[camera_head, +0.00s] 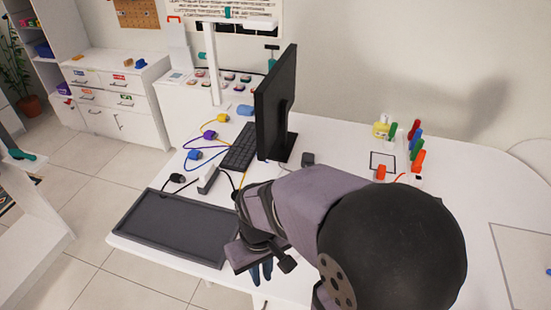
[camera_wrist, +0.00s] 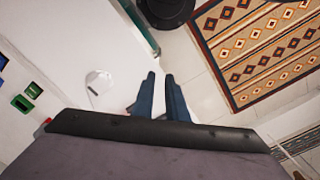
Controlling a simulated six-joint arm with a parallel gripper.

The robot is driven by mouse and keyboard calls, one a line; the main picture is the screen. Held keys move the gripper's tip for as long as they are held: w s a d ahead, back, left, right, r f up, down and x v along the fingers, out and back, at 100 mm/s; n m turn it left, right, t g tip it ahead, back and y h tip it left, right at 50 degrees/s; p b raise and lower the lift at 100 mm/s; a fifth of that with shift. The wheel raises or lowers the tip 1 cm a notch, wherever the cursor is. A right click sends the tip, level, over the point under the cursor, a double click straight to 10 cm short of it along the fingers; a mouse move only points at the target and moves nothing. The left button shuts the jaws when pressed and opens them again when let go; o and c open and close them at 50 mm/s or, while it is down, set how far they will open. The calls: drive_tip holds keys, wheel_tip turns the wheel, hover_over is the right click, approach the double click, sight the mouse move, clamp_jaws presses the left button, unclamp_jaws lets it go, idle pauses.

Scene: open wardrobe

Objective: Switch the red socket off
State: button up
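In the wrist view, a small red part (camera_wrist: 47,121) shows at the left, partly hidden behind my wrist's dark edge. I cannot tell whether it is the red socket or its switch. In the head view my gripper (camera_head: 261,272) points down by the desk's front edge, partly hidden by my arm.
The white desk (camera_head: 330,140) holds a monitor (camera_head: 276,105), a keyboard (camera_head: 240,147), coloured cables and a dark tray (camera_head: 173,228). Several coloured blocks (camera_head: 415,142) stand at the right. A patterned rug (camera_wrist: 255,50) and a round black object (camera_wrist: 166,10) lie below in the wrist view.

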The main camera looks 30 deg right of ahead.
drive_tip(key=shift+n+y, duration=0.4)
drive_tip(key=shift+n, duration=0.4)
drive_tip(key=w+d, duration=0.1)
drive_tip(key=w, duration=0.1)
drive_tip(key=w+d+r+b, duration=0.1)
drive_tip(key=w+d, duration=0.1)
drive_tip(key=w, duration=0.1)
drive_tip(key=w+d+b, duration=0.1)
drive_tip(key=w, duration=0.1)
drive_tip(key=shift+w+d+r, duration=0.2)
drive_tip(key=shift+w, duration=0.15)
clamp_jaws()
drive_tip(key=w+d+r+n+t+b, duration=0.1)
drive_tip(key=w+d, duration=0.4)
drive_tip(key=d, duration=0.6)
drive_tip(key=w+d+r+n+t+y+b, duration=0.1)
drive_tip(key=w+d+r+n+b, duration=0.2)
drive_tip(key=d, duration=0.9)
drive_tip(key=w+n, duration=0.2)
drive_tip(key=n, duration=0.1)
drive_tip(key=shift+w+d+r+t+b, duration=0.15)
drive_tip(key=shift+d+r+t+b, duration=0.05)
drive_tip(key=shift+r+t+b, duration=0.2)
drive_tip(key=shift+f, duration=0.15)
